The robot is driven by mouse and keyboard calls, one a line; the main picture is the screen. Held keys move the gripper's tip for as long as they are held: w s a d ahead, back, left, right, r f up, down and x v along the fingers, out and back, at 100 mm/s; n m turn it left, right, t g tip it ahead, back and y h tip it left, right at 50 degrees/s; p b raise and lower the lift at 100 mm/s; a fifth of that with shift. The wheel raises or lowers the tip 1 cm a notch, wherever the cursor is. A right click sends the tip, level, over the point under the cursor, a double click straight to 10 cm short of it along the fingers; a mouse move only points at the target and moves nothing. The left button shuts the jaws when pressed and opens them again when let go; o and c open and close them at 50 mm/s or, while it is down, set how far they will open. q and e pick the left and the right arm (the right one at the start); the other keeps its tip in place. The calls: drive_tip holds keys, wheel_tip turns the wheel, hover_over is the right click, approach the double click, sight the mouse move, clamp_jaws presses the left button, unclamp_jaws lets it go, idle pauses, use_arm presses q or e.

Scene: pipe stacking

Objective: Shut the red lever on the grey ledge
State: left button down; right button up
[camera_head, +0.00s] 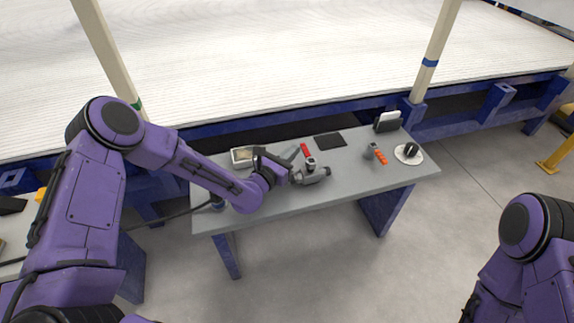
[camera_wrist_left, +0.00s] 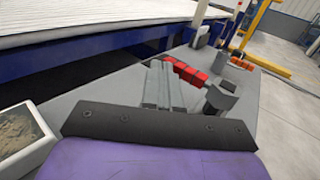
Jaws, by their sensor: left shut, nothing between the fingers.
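The red lever (camera_head: 305,149) stands out from the grey valve body (camera_head: 318,174) on the grey ledge (camera_head: 275,206). In the left wrist view the red lever (camera_wrist_left: 187,72) is a ribbed red handle just right of my fingers, and the valve's grey round part (camera_wrist_left: 221,98) is nearer. My left gripper (camera_head: 294,163) is shut and empty, just left of the valve. Its two grey fingers (camera_wrist_left: 162,76) lie together in the left wrist view. I cannot tell whether they touch the lever. My right arm is at the lower right, its gripper out of view.
A pale tray (camera_head: 243,156) stands left of the gripper. A dark mat (camera_head: 328,140) lies behind the valve. An orange-handled fitting (camera_head: 377,154), a white round plate (camera_head: 411,158) and a white-backed stand (camera_head: 389,120) are to the right. The ledge's front middle is clear.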

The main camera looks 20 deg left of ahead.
use_arm(q)
drive_tip(key=shift+w, duration=0.15)
idle(0.5)
drive_tip(key=p+v, duration=0.1)
drive_tip(key=v, duration=0.9)
drive_tip(key=shift+s+a, duration=0.1)
drive_tip(key=shift+s, duration=0.15)
